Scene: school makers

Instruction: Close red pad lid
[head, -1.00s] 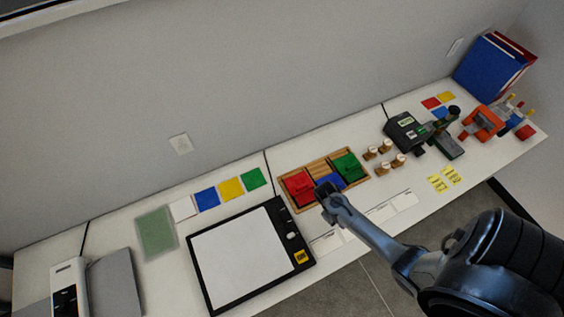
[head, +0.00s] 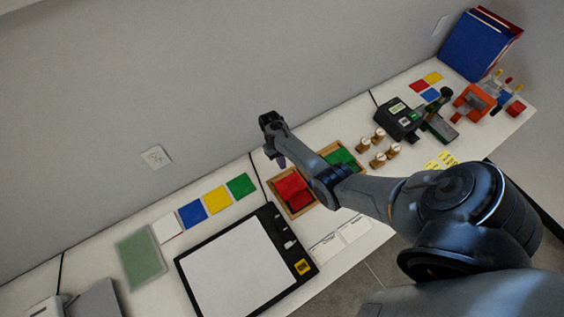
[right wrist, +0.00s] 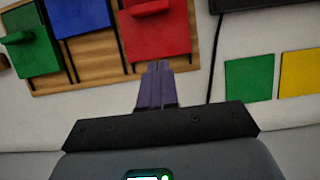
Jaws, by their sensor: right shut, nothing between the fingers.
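The red pad (head: 291,187) sits in the left compartment of a wooden tray (head: 304,209); in the right wrist view its red top with a raised handle (right wrist: 158,38) shows at the upper middle. I cannot tell how far its lid is open. My right gripper (head: 281,163) is shut and empty, on the wall side of the tray. In the right wrist view its purple fingertips (right wrist: 159,66) point at the tray's edge beside the red pad; contact cannot be told. My left gripper is not in view.
The green pad (head: 342,158) and blue pad (right wrist: 80,16) share the tray; my arm hides the blue one in the head view. Several wooden stamps (head: 378,152) stand right of it. A black-framed board (head: 246,266) and colored cards (head: 218,199) lie left. The wall is close behind.

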